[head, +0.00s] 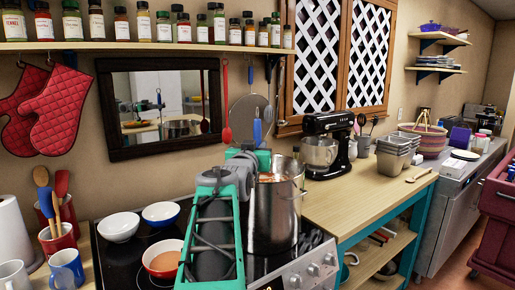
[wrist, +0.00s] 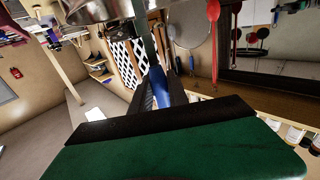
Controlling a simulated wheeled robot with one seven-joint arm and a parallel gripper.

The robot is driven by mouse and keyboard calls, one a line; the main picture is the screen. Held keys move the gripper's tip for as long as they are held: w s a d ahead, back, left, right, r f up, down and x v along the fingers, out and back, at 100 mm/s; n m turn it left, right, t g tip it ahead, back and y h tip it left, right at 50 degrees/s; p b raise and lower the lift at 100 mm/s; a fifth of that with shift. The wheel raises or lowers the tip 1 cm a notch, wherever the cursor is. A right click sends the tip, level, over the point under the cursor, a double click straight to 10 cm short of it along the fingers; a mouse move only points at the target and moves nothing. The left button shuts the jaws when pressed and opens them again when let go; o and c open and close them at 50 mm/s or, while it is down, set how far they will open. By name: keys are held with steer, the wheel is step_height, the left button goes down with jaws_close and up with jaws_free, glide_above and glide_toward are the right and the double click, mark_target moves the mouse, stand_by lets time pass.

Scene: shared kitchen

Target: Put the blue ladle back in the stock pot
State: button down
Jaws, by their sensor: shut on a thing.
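My gripper (head: 254,152) is at the left rim of the tall steel stock pot (head: 276,215), on the stove. It is shut on the blue ladle (head: 257,131), whose blue handle stands up above the jaws. In the wrist view the blue handle (wrist: 159,82) shows between the dark fingers, and a shiny metal surface fills the top edge. The ladle's bowl is hidden in the head view, so I cannot tell whether it is inside the pot. The pot holds brownish contents.
Bowls (head: 161,214) stand on the stove left of my arm. A black stand mixer (head: 330,140) is on the wooden counter (head: 350,195) to the right. A red ladle (head: 226,115) and a strainer hang on the wall behind. A spice shelf (head: 150,46) runs above.

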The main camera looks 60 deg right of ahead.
steer(key=shift+f+b, duration=1.55)
steer(key=shift+b, duration=0.35)
steer(key=shift+r, duration=0.1)
steer(key=c, duration=1.2)
jaws_free()
steer(key=shift+o, duration=0.2)
steer(key=o, duration=1.2)
steer(key=shift+c, duration=0.2)
